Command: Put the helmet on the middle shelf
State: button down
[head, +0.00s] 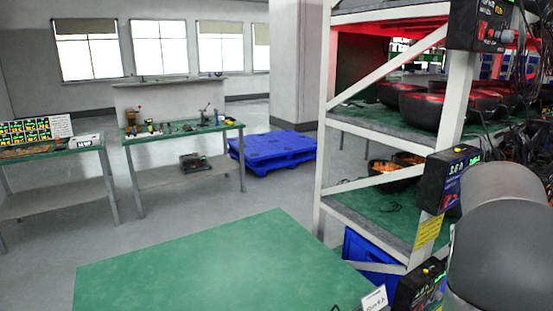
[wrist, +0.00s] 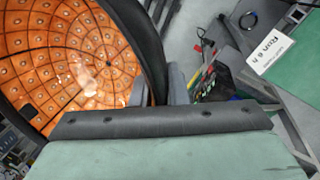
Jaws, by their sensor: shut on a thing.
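The helmet (wrist: 70,60) fills the left of the wrist view. Its inside is orange with a grid of small dots, and it has a thick dark rim. My gripper (wrist: 157,90) is shut on that rim, one finger on each side. The helmet's outer shell is mostly hidden. In the head view the rack (head: 324,130) stands at the right, and its middle shelf (head: 375,122) holds several dark bowl-shaped helmets (head: 422,106) under red light. My gripper and the held helmet do not show in the head view.
A lower shelf (head: 385,222) has orange-lit helmets (head: 384,173) at its back and bare green in front. White posts, a diagonal brace and display boxes (head: 452,178) edge the rack. A green tabletop (head: 210,265) is clear. A blue pallet (head: 272,152) lies behind.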

jog(key=d+m, duration=0.1)
jog(key=d, duration=0.1)
jog(key=shift+w+d+r, duration=0.1)
jog(key=shift+d+r, duration=0.05)
jog(key=shift+d, duration=0.2)
jog(key=shift+a, duration=0.1)
